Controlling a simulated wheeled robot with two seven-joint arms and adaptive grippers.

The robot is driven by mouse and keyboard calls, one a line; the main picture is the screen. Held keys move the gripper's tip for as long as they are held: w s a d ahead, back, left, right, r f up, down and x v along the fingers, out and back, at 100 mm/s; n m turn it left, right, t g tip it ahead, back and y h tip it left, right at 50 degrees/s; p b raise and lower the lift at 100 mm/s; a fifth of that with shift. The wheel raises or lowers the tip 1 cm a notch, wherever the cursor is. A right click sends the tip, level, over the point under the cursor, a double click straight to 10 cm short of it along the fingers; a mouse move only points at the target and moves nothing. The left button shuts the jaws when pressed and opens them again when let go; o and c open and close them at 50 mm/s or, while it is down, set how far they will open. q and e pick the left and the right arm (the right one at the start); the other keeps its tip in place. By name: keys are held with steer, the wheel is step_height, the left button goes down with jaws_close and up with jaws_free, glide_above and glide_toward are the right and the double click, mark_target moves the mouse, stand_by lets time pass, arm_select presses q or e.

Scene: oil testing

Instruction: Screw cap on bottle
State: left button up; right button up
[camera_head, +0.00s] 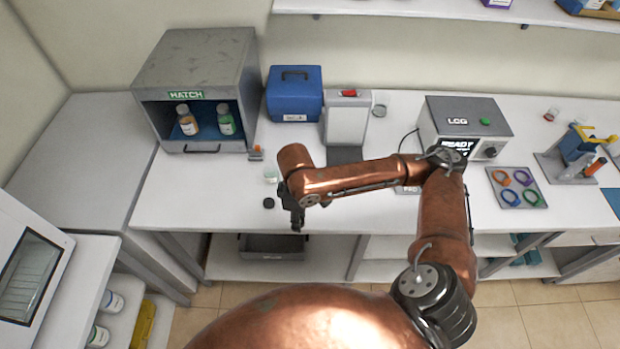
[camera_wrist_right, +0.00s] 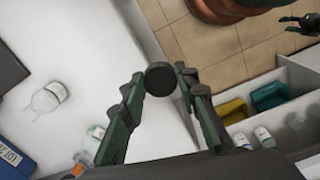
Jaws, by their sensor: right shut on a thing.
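My right gripper (camera_wrist_right: 160,78) has its two fingertips closed on the sides of a round black cap (camera_wrist_right: 161,79). In the head view my right gripper (camera_head: 293,212) points down near the table's front edge, and a small black disc (camera_head: 268,203), apparently the cap, shows just left of it. A small clear bottle (camera_head: 270,174) stands on the table behind the disc. A dark gripper, apparently my left one (camera_wrist_right: 303,24), shows partly at the upper right edge.
The HATCH cabinet (camera_head: 197,95) holds two bottles at back left. A blue box (camera_head: 294,93) and a grey-white device (camera_head: 346,118) stand behind my arm. The LCG device (camera_head: 466,130) and ring tray (camera_head: 517,187) are at right. The front left tabletop is clear.

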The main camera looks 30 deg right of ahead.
steer(key=m, duration=0.2)
steer(key=m+b, duration=0.1)
steer(key=m, duration=0.1)
steer(key=f+m+b, duration=0.1)
steer(key=m, duration=0.1)
steer(key=shift+w+a, duration=0.15)
steer(key=shift+a, duration=0.2)
arm_select(q)
steer(key=f, duration=0.2)
steer(key=f+b, duration=0.1)
steer(key=shift+s+f, duration=0.25)
steer(key=shift+f, duration=0.15)
arm_select(e)
steer(key=m, duration=0.3)
steer(key=shift+a, duration=0.15)
